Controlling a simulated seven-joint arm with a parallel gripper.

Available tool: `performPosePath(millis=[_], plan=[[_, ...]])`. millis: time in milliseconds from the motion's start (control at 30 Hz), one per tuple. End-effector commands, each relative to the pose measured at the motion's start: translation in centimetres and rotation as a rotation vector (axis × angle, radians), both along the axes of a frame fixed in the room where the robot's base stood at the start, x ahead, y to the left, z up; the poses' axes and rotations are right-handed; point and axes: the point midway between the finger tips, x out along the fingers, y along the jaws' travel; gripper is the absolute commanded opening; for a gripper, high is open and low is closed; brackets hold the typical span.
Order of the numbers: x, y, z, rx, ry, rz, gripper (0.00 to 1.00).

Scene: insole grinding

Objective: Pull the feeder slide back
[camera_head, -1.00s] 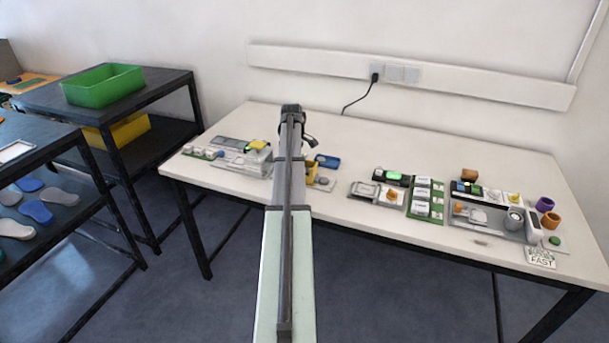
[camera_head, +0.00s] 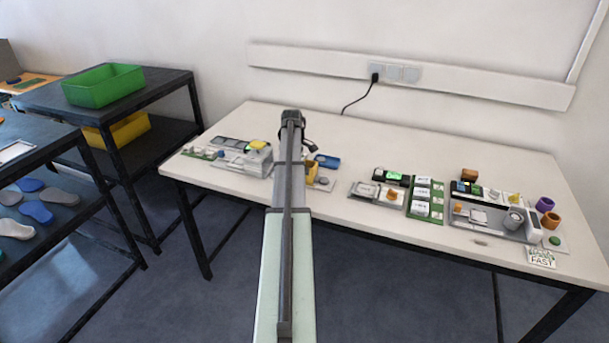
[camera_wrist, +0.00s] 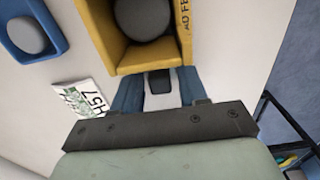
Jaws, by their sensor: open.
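The yellow feeder housing (camera_wrist: 140,45) fills the top middle of the wrist view, with a dark grey rounded piece (camera_wrist: 145,16) inside it. It also shows in the head view (camera_head: 312,172), partly behind my arm. My gripper (camera_wrist: 158,88) is open just at the housing's near side, its blue fingers apart. A small grey and white block (camera_wrist: 158,82) shows between the fingers; it may be the slide's handle, and I cannot tell whether the fingers touch it. In the head view my arm hides the fingertips.
A blue tray with a grey disc (camera_wrist: 27,36) lies left of the housing, and a printed card (camera_wrist: 84,98) lies below it. In the head view, a grey station (camera_head: 243,158) stands left of my arm and several fixtures stand to the right. The back of the table (camera_head: 400,140) is clear.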

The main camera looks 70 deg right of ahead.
Motion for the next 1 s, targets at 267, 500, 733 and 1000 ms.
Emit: performPosePath(millis=[267,500,733,1000], plan=[[-0.01,0.02,-0.45,0.000,0.000,0.000,0.43],[0.00,0.01,-0.34,0.000,0.000,0.000,0.43],[-0.01,0.01,-0.22,0.000,0.000,0.000,0.43],[0.00,0.01,-0.22,0.000,0.000,0.000,0.24]])
